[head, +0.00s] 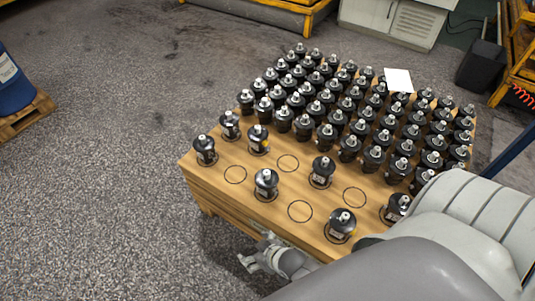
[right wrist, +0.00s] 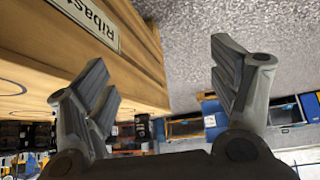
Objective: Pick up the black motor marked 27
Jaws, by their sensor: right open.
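Black motors with silver shafts stand upright on a wooden table (head: 225,195). The number 27 cannot be read on any of them. Near the front edge stand a motor (head: 266,184), another motor (head: 340,225) and a third motor (head: 322,172), apart from each other. My right gripper (head: 258,260) is beside the table's front side, below the tabletop, touching no motor. In the right wrist view my right gripper (right wrist: 160,75) is open, with nothing between its fingers. My left gripper is not in view.
Empty circles mark free spots on the tabletop. Most motors stand in dense rows behind, with a white sheet (head: 398,80) among them. My right arm hides the table's right front corner. A blue barrel (head: 12,82) stands at far left; the left floor is clear.

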